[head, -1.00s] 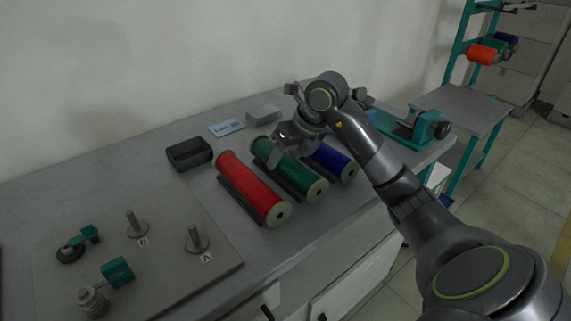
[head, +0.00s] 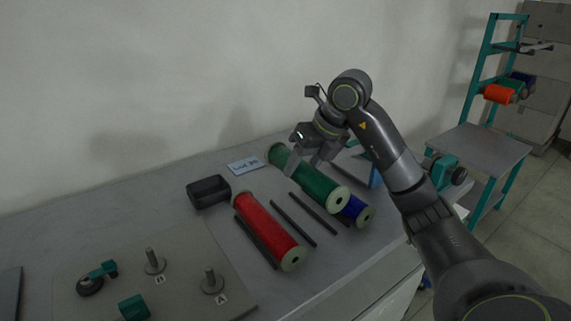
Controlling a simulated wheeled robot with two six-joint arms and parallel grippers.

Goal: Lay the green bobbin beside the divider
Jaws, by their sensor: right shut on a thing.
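My right gripper (head: 318,152) is shut on the green bobbin (head: 308,180) near its far end and holds it lifted above the table. The bobbin lies lengthwise from upper left to lower right and partly covers the blue bobbin (head: 358,209). Thin dark bars (head: 294,220) lie bare on the table between the red bobbin (head: 268,230) and the green one. I cannot tell which thing is the divider; a blue piece (head: 374,178) shows partly behind my right arm. My left gripper is not in view.
A dark open tray (head: 208,191) and a blue-and-white card (head: 246,165) lie behind the red bobbin. A plate with pegs A (head: 212,282) and B (head: 154,262) is at front left. A teal device (head: 447,171) sits behind my arm. The table's back left is clear.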

